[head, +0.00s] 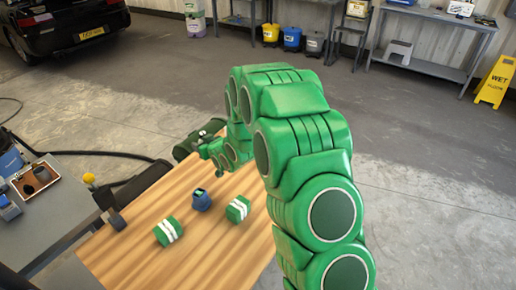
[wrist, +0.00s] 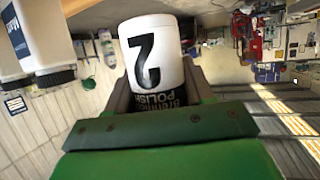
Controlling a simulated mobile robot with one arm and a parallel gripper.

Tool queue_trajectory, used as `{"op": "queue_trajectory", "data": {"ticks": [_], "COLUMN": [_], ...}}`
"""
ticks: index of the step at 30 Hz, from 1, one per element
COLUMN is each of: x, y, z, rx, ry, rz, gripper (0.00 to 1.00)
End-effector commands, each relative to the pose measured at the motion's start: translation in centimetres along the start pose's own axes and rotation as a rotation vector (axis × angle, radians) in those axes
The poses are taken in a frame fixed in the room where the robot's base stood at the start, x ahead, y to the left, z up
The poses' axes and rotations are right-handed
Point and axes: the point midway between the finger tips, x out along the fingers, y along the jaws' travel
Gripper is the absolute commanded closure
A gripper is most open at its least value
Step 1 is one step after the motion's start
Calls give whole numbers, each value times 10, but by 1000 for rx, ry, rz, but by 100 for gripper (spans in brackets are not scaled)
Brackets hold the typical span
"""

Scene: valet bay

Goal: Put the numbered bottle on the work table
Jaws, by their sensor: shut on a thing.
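My gripper (wrist: 158,88) is shut on the numbered bottle (wrist: 150,45). In the wrist view the bottle has a white part with a black number 2 and a dark label reading POLISH. The jaws are on both sides of it, and part of the label is hidden behind the gripper. In the head view my gripper (head: 205,143) is by the far edge of the wooden work table (head: 195,245); the bottle is hard to make out there. I cannot tell its height above the table.
Two green, white-banded cylinders (head: 168,231) (head: 238,208) and a small blue object (head: 201,200) stand on the table. A dark object with a yellow top (head: 90,180) is at its left. A grey bench (head: 45,220) adjoins on the left. Bare wood lies towards the front.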

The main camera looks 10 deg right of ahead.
Motion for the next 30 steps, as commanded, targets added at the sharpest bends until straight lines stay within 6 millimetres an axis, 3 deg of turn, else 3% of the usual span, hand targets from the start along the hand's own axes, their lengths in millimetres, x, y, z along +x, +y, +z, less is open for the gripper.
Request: {"op": "queue_trajectory", "data": {"ticks": [15,24,30], "x": [-64,-108,-129], "y": [72,102,111], "z": [4,14,23], "rx": [-43,-56,-56], "ry": [19,9,-3], "rz": [-69,-119,-142], "gripper": [83,83,83]}}
